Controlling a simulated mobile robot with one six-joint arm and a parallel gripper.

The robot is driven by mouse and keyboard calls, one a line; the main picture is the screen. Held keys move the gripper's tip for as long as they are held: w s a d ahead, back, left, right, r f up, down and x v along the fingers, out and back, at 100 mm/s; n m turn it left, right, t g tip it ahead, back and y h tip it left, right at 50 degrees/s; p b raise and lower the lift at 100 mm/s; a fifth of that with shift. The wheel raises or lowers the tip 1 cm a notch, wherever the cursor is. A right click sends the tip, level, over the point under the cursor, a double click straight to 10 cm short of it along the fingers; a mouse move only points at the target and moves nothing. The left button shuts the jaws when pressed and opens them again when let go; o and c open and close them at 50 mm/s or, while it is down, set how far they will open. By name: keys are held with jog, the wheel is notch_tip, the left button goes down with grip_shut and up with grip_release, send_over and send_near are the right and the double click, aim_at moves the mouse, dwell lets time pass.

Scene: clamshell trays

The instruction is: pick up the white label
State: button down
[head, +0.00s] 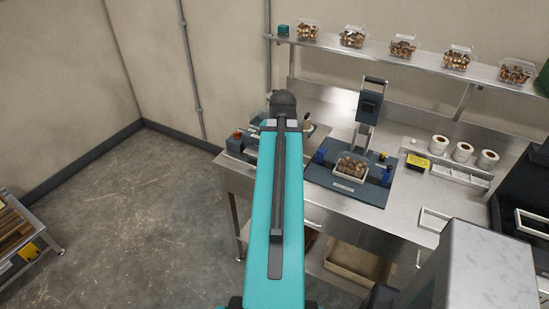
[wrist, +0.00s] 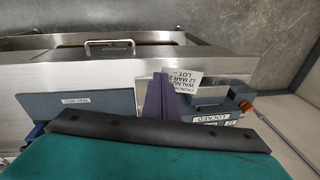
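The white label (wrist: 186,77), printed with dark text including "WALNUT" and "12 MAR", is near the middle of the wrist view, slightly tilted. The purple fingers of my gripper (wrist: 164,88) reach up to it and overlap its left and lower part. The fingers look close together, one largely covering the other, so I cannot tell whether they grip the label or stand beside it. In the head view my teal arm covers the area under the gripper, and I cannot make out the label there.
A blue-grey device with a red button (wrist: 245,106) and a "LOCKED" plate stands close to the label's right. The steel bench (head: 410,205) carries a filled clamshell tray (head: 350,167) on a dark station, and white rolls (head: 463,152). Filled trays line the shelf (head: 388,48).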

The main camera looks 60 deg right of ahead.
jog(key=shift+s+a+f+b, duration=0.15)
jog(key=shift+s+f+b, duration=0.15)
jog(key=shift+b, duration=1.05)
jog(key=shift+s+a+r+b, duration=0.25)
jog(key=shift+s+a+b, duration=0.35)
jog(key=shift+b, duration=1.55)
jog(key=shift+r, duration=0.1)
